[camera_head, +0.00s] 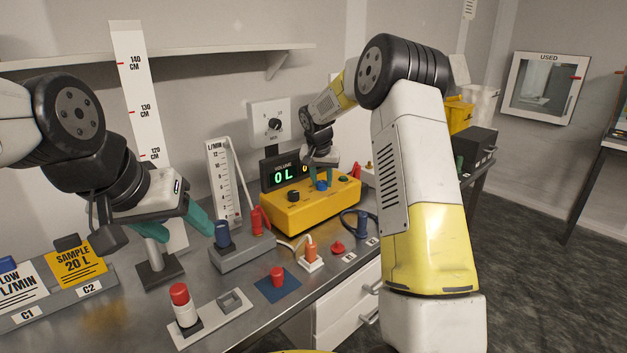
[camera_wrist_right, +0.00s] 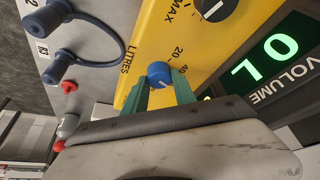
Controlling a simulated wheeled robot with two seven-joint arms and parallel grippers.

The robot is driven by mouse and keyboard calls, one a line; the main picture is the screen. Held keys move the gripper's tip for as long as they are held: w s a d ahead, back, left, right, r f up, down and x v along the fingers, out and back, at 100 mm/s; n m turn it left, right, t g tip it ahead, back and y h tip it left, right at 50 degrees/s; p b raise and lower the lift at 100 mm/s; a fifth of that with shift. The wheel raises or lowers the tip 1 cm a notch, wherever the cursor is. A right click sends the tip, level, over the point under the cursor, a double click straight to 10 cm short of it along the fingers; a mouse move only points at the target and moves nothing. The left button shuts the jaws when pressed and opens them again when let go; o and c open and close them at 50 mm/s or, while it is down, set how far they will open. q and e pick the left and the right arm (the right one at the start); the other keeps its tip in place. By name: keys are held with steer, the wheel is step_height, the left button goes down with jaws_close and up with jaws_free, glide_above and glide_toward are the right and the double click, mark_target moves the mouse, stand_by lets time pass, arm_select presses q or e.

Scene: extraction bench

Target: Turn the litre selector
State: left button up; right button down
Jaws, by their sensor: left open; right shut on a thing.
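The litre selector is a blue knob (camera_wrist_right: 159,74) on the yellow box (camera_head: 290,217), beside the printed word LITRES and the marks 20 and 40. My right gripper (camera_wrist_right: 158,84) is shut on this knob, one green finger on each side. In the head view the knob (camera_head: 321,186) shows under the right gripper. A pale line shows on the knob, but its exact setting is hard to read. The volume display (camera_head: 284,175) behind the box reads 0 L in green. My left gripper (camera_head: 176,229) is open and empty above the left part of the bench.
A black knob (camera_head: 293,196) sits on the yellow box near the blue one. A grey block (camera_head: 243,254) with blue and red plugs, an orange-red switch (camera_head: 310,251) and a red-capped cylinder (camera_head: 184,308) stand in front. A flow gauge (camera_head: 222,182) stands left of the display.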

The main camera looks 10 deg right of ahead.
steer(key=n+y, duration=0.1)
steer(key=n, duration=0.1)
steer(key=n+y, duration=0.1)
steer(key=n, duration=0.2)
steer(key=shift+d, duration=0.15)
steer(key=n, duration=0.2)
steer(key=n+y, duration=0.1)
steer(key=n, duration=0.1)
steer(key=shift+n+y, duration=0.3)
steer(key=shift+n, duration=0.1)
steer(key=n, duration=0.2)
steer(key=n+g+y, duration=0.1)
steer(key=n, duration=0.1)
steer(key=shift+w+d+g, duration=0.1)
steer(key=shift+g, duration=0.2)
steer(key=n+g+y, duration=0.1)
steer(key=n, duration=0.3)
steer(key=shift+n, duration=0.3)
steer(key=shift+n+g, duration=0.3)
steer(key=shift+g, duration=0.1)
steer(key=c, duration=1)
jaws_free()
steer(key=shift+r, duration=0.15)
